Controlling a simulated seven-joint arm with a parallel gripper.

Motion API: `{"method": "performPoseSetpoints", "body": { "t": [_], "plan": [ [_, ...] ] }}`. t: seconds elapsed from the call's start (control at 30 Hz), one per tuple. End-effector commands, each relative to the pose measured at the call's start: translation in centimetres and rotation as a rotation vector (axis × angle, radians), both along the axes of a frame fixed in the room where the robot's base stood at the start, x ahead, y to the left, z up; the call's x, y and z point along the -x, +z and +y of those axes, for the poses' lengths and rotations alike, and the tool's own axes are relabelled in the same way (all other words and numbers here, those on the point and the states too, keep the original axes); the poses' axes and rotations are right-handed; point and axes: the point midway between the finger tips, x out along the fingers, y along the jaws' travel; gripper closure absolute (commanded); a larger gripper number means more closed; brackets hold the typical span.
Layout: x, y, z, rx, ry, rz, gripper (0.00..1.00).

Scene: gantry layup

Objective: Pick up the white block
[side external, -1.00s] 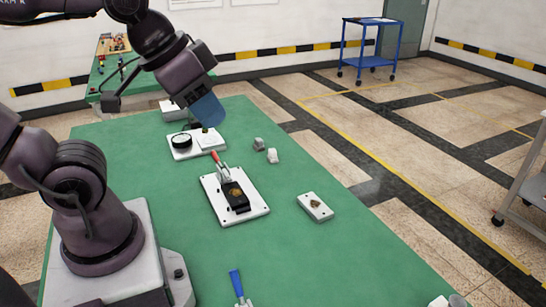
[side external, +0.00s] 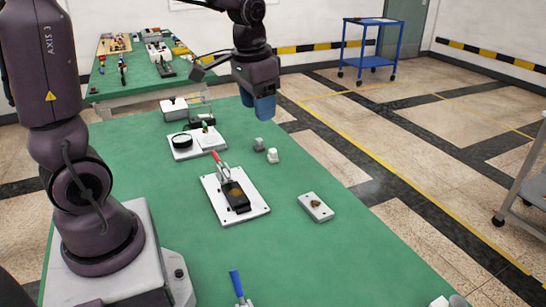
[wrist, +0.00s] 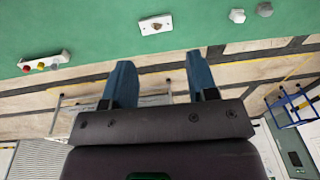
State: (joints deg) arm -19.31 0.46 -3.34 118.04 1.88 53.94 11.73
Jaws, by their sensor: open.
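A small white block (side external: 272,156) stands on the green table, close beside a similar grey block (side external: 258,144). In the wrist view the white block (wrist: 237,15) and the grey block (wrist: 264,9) are near the top right edge. My gripper (side external: 265,110) has blue fingers pointing down and is in the air above and behind the blocks in the side view. In the wrist view my gripper (wrist: 158,60) has its fingers apart, with nothing between them but the floor beyond. It is clear of both blocks.
A white plate with a dark patch (side external: 316,207) lies nearer the front. A white fixture base with a red-handled clamp (side external: 262,209) is left of it. A white tray with a black ring (side external: 176,156) stands further back. Green table around the blocks is clear.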

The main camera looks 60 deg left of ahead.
Motion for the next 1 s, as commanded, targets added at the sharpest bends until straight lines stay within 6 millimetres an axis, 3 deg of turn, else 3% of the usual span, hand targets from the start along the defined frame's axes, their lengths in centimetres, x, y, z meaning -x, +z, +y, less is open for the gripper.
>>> {"method": "performPoseSetpoints", "body": {
  "t": [0.1, 0.3, 0.47, 0.63, 0.73, 0.8, 1.0],
  "plan": [
    [-3.5, -2.5, 3.7, 0.007, -0.102, 0.069, 0.47],
    [-8.2, -7.6, 10.0, 0.035, -0.354, 0.144, 0.47],
    [-10.7, -12.8, 15.5, 0.066, -0.624, 0.170, 0.47],
    [-12.4, -17.8, 20.9, 0.066, -1.017, 0.157, 0.47],
    [-13.6, -18.1, 22.7, 0.022, -1.262, 0.141, 0.47],
    [-14.6, -16.6, 23.5, -0.030, -1.413, 0.132, 0.47],
    [-14.6, -15.8, 23.8, -0.055, -1.681, 0.142, 0.47]
  ]
}}
